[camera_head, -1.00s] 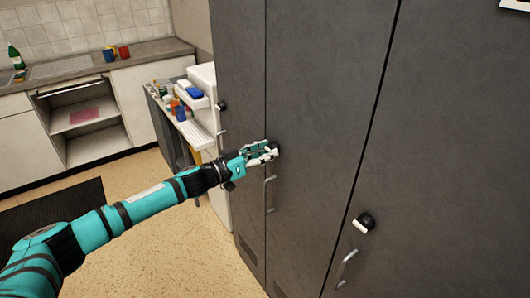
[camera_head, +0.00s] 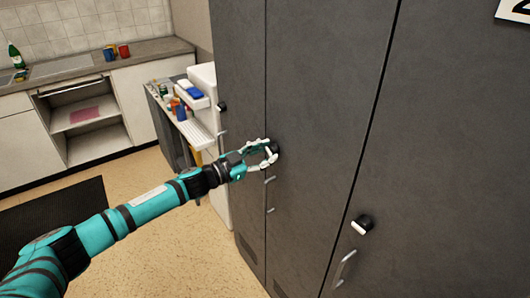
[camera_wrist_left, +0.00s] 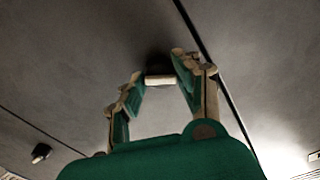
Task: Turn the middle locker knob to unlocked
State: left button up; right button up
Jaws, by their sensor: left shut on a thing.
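The middle locker (camera_head: 320,100) is a tall dark grey door with a round black knob (camera_head: 277,150) near its left edge. My left gripper (camera_head: 269,153) is at this knob, with one finger above and one below it in the head view. In the left wrist view the knob (camera_wrist_left: 158,74) shows its pale bar, lying nearly level in the picture, between the fingertips of the left gripper (camera_wrist_left: 159,84). The gripper is shut on the knob. The fingers partly hide the knob in the head view. My right gripper is not in view.
The left locker knob (camera_head: 222,106) and right locker knob (camera_head: 362,224) stick out on either side. The middle door's handle (camera_head: 270,195) sits just below my gripper.

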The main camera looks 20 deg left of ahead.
pick_arm(q)
jog(key=m+b, duration=0.1)
jog(key=m, duration=1)
jog(key=shift+m, duration=0.4)
dwell(0.3)
jog(key=o, duration=1.1)
jog(key=shift+o, duration=0.2)
jog(key=shift+a, duration=0.1)
jog(key=v, duration=1.2)
